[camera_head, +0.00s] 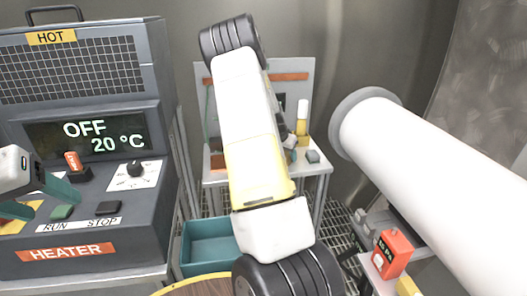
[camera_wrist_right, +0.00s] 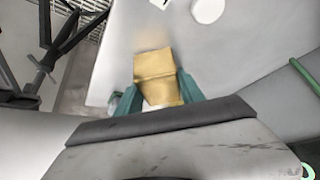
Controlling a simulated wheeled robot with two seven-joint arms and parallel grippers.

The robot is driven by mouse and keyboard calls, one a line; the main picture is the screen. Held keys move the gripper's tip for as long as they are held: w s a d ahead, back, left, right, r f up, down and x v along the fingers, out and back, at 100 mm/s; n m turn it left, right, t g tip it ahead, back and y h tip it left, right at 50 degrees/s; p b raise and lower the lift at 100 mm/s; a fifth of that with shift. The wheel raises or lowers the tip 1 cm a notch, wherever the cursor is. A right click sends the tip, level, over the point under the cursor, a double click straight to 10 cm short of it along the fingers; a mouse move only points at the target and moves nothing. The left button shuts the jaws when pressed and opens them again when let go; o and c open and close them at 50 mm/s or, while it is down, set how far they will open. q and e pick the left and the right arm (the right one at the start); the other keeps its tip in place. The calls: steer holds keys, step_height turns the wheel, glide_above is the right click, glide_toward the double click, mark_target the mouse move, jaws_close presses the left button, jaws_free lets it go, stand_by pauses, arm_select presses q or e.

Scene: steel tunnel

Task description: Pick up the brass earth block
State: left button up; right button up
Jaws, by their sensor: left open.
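The brass block (camera_wrist_right: 158,75) shows in the right wrist view, on or just above a pale grey surface (camera_wrist_right: 235,50). The two teal fingers of my right gripper (camera_wrist_right: 158,98) stand on either side of its near end. I cannot tell whether they press on it. In the head view my right gripper is not seen, and I cannot make out the block for certain. My left gripper (camera_head: 46,200) is at the left edge of the head view, its teal fingers apart, in front of the heater panel.
The heater (camera_head: 75,190) reads OFF, 20 °C, at left. A teal bin (camera_head: 205,245) and a small bench (camera_head: 315,170) stand in the middle behind my arm. A thick white pipe (camera_head: 440,170) crosses the right side. An orange box (camera_head: 392,255) sits below it.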

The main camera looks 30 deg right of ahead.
jaws_close()
steer(key=shift+r, duration=0.15)
